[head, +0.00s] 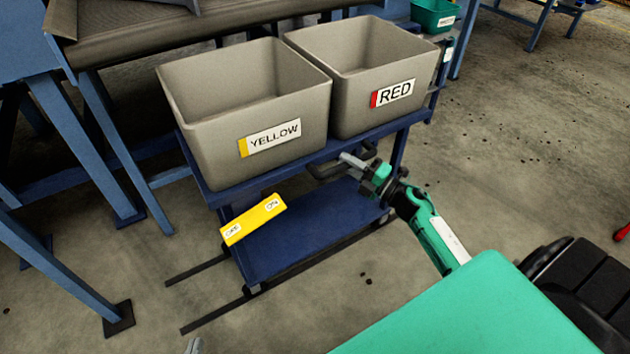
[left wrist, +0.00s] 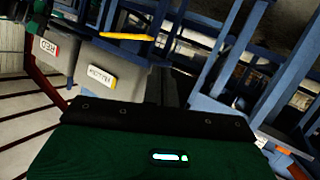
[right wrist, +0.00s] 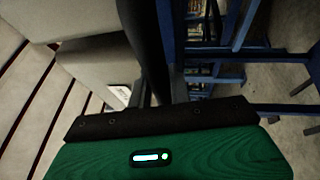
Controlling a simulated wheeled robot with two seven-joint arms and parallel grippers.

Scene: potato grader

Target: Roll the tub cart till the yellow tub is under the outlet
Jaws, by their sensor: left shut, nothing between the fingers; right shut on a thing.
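The blue tub cart (head: 290,158) carries two grey tubs. The yellow tub (head: 215,85), labelled YELLOW, is on the left, and the red tub (head: 350,50), labelled RED, is on the right. My right gripper (head: 355,162) is shut on the cart's dark handle (head: 328,170), which also shows in the right wrist view (right wrist: 145,45). My left gripper (head: 194,346) is shut and empty, only its tips showing at the bottom edge. I cannot clearly make out the outlet.
A yellow bar (head: 253,219) marked OFF and ON sits low on the cart's near side. Dark floor rails (head: 215,310) run out to the cart's lower left. A dark conveyor belt (head: 150,30) on blue legs stands behind and left. Open floor (head: 520,150) lies to the right.

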